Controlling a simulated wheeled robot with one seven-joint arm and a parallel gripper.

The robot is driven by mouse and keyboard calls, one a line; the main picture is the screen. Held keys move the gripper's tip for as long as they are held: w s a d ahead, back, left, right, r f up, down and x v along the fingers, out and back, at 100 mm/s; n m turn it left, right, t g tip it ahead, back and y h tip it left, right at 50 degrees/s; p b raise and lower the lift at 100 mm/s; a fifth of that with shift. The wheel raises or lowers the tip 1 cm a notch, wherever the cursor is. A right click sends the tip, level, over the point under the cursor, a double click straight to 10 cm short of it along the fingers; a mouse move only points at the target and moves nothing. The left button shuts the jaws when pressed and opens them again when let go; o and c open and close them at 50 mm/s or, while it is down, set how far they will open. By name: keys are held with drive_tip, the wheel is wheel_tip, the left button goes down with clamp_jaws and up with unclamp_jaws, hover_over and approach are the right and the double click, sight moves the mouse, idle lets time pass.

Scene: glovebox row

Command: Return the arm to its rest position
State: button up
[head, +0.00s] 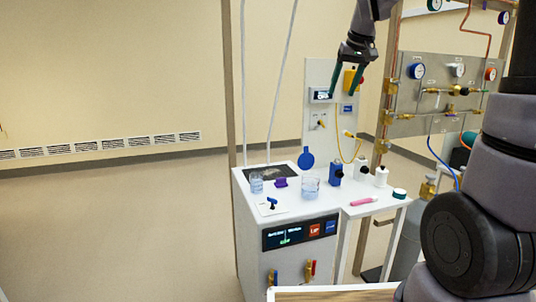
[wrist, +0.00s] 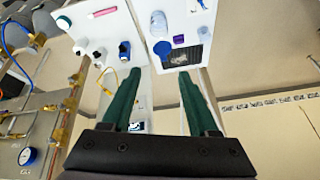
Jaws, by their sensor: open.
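My gripper (head: 345,82) hangs from my arm at the top of the head view, its two dark green fingers pointing down in front of the upright panel. It is high above the white bench. In the wrist view my gripper (wrist: 158,78) shows its two green fingers apart, with nothing between them. The bench top with its bottles and beakers lies beyond the fingertips there. My arm's links fill the right side of the head view.
A side table holds white bottles and a pink marker (head: 363,201). A gauge panel (head: 440,90) with copper pipes stands right of my gripper. Open floor lies left.

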drive_tip(key=s+d+m+t, duration=0.1)
drive_tip(key=s+m, duration=0.1)
drive_tip(key=s, duration=1)
drive_tip(key=s+d+m+t, duration=0.1)
drive_tip(key=s+m, duration=0.1)
drive_tip(key=s, duration=1)
drive_tip(key=shift+s+d+f+y, duration=0.2)
drive_tip(key=shift+d+f+y, duration=0.1)
drive_tip(key=shift+y, duration=0.1)
